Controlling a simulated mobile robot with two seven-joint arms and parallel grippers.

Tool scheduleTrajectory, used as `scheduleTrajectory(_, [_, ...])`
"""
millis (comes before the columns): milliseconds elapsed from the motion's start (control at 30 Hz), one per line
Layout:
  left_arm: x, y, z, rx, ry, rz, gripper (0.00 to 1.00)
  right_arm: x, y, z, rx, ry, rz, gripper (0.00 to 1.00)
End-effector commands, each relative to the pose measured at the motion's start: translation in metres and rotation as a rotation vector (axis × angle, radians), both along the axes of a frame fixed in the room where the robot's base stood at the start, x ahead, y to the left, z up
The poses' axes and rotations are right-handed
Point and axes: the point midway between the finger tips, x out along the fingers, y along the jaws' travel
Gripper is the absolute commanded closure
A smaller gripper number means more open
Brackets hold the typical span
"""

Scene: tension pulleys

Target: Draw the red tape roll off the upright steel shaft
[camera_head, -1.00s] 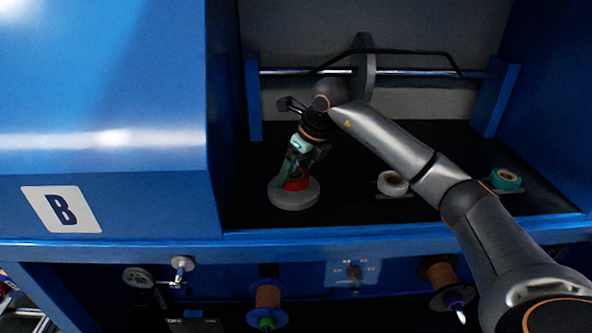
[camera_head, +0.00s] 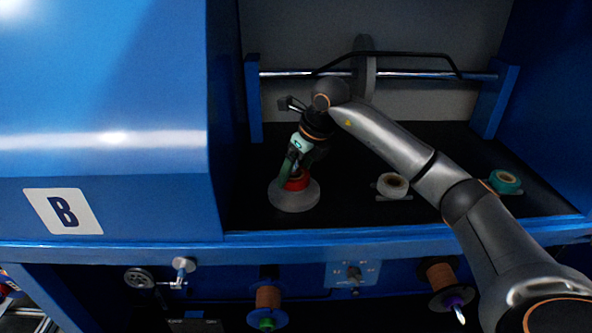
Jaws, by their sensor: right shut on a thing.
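The red tape roll (camera_head: 297,183) sits low on a round grey base (camera_head: 294,200) on the black deck, left of the middle. My right gripper (camera_head: 294,176) points down over it, with its fingers at the roll, and is shut on it. The fingers hide part of the roll. A small bright bit between the fingers may be the steel shaft; most of the shaft is hidden. I cannot tell a gap between roll and base. My left gripper is not in view.
A white roll (camera_head: 392,185) and a teal roll (camera_head: 505,181) lie to the right on the deck. A horizontal steel bar (camera_head: 420,74) with a grey disc runs behind. A blue housing (camera_head: 110,110) stands close on the left. Spools hang below the front edge.

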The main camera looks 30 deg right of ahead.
Motion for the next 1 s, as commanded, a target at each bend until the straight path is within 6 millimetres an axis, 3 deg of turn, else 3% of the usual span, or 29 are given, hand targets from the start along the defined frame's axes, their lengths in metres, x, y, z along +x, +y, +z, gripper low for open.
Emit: scheduleTrajectory(1000, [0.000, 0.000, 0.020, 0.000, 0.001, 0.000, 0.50, 0.000, 0.000, 0.022, 0.000, -0.001, 0.000, 0.72])
